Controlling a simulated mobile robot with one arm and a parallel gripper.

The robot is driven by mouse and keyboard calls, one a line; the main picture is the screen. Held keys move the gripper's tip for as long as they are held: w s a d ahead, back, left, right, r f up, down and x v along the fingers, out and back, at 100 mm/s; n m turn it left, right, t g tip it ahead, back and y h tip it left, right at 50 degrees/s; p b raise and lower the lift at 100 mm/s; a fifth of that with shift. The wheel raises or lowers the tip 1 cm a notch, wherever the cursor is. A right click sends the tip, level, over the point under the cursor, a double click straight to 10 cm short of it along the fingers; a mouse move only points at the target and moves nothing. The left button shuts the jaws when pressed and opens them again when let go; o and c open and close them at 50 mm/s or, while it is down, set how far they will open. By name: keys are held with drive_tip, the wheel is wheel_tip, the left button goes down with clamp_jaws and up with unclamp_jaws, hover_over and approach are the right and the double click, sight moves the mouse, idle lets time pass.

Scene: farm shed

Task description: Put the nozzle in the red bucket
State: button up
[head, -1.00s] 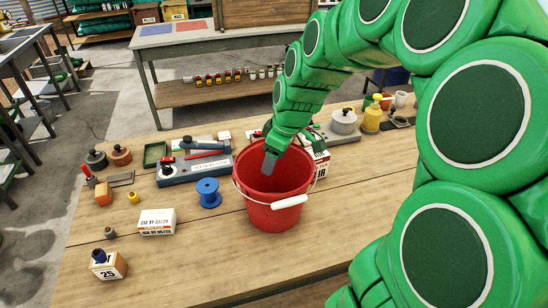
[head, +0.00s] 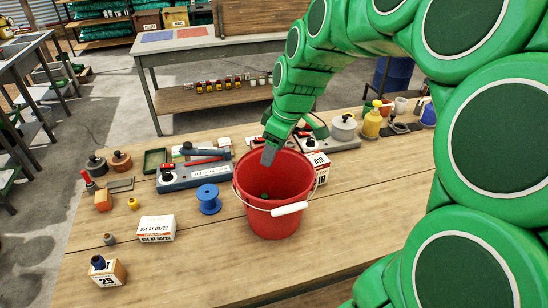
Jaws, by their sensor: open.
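The red bucket (head: 268,222) stands upright on the wooden bench, its pale handle grip hanging at the front right. A small dark green thing (head: 264,196) lies inside, low in the bucket. It looks like the nozzle, but it is too small to tell its shape clearly. My gripper (head: 268,157) is open at the bucket's back rim, its grey fingers pointing down over the opening. It is apart from the green thing and holds nothing that I can see.
A blue spool (head: 208,199) stands just left of the bucket, and a white labelled box (head: 156,229) lies farther left. Another box (head: 319,167) stands close behind the bucket's right side. The front of the bench is mostly clear.

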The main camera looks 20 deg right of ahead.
drive_tip(key=shift+r, duration=0.95)
drive_tip(key=s+f+m+g, duration=0.1)
drive_tip(key=s+m, duration=0.2)
drive_tip(key=s, duration=0.7)
drive_tip(key=s+a+f+m+g+h, duration=0.1)
drive_tip(key=s+f+m, duration=0.1)
drive_tip(key=s, duration=0.7)
drive_tip(key=s+a+f+m+g+h, duration=0.1)
drive_tip(key=s+m, duration=0.4)
drive_tip(key=s, duration=0.5)
drive_tip(key=shift+s+f+g, duration=0.25)
drive_tip(key=shift+s+g, duration=0.05)
drive_tip(key=shift+g, duration=0.1)
